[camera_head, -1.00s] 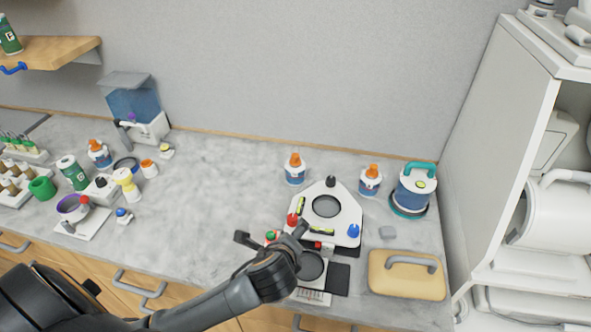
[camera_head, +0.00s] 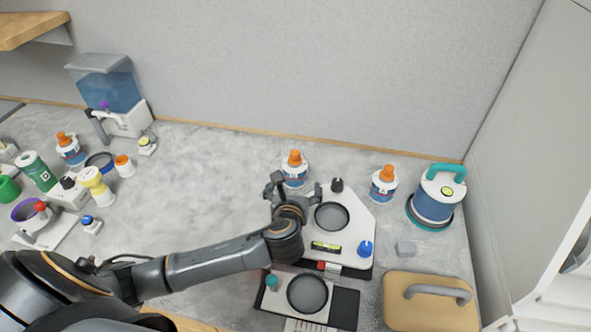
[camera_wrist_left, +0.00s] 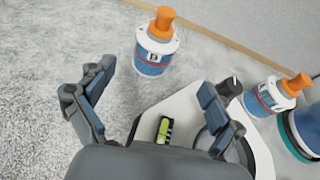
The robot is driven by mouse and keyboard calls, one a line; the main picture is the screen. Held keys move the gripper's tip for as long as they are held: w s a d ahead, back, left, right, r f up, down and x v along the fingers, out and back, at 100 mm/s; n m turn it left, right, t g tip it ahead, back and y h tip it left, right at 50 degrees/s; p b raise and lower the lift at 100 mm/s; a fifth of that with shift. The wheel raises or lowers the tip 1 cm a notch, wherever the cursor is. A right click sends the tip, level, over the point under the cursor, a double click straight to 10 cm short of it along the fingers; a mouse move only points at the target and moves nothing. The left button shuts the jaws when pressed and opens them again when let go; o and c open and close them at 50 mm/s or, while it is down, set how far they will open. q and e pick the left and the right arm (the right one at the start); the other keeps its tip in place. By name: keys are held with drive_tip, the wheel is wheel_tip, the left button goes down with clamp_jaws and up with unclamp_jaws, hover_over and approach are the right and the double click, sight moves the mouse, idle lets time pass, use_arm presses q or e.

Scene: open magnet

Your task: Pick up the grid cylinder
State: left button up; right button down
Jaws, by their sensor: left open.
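No thing is plainly marked as a grid cylinder, and I cannot tell which one it is. An upright blue-and-white bottle with an orange cap (camera_head: 294,165) stands at the back of the counter. It also shows in the left wrist view (camera_wrist_left: 154,48), ahead of the fingers and apart from them. My left gripper (camera_head: 294,190) is open and empty, just in front of this bottle and beside the white levelling plate (camera_head: 352,222). Its two spread fingers show in the left wrist view (camera_wrist_left: 156,82). My right gripper is not in view.
A second orange-capped bottle (camera_head: 384,184) and a blue canister with a teal handle (camera_head: 437,196) stand to the right. A tan handled block (camera_head: 428,304) lies in front. The middle-left counter (camera_head: 195,180) is clear. Several bottles and instruments crowd the far left.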

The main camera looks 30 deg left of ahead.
sight(294, 172)
use_arm(q)
drive_tip(key=x, duration=0.5)
drive_tip(key=shift+r, duration=0.15)
drive_tip(key=shift+w+a, duration=0.1)
drive_tip(key=shift+w, duration=0.2)
drive_tip(key=shift+w+a+f+p, duration=0.15)
drive_tip(key=shift+w+f+p, duration=0.05)
drive_tip(key=shift+f+p, duration=0.1)
drive_tip(key=x, duration=0.2)
drive_tip(key=p+x, duration=0.1)
drive_tip(key=shift+w+a+r, duration=0.15)
drive_tip(key=shift+w+a, duration=0.2)
drive_tip(key=shift+a, duration=0.1)
drive_tip(key=shift+w+a+f, duration=0.2)
drive_tip(key=shift+w+f, duration=0.1)
drive_tip(key=shift+w, duration=0.15)
drive_tip(key=shift+s, duration=0.1)
drive_tip(key=shift+c, duration=0.9)
drive_tip(key=c, duration=1.1)
drive_tip(key=shift+r, duration=0.1)
drive_tip(key=shift+c, duration=1.3)
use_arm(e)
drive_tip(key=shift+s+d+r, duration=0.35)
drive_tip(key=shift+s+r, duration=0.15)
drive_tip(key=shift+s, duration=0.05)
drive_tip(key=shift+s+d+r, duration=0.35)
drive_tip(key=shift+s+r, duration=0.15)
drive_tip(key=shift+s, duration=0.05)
use_arm(q)
drive_tip(key=shift+r, duration=0.1)
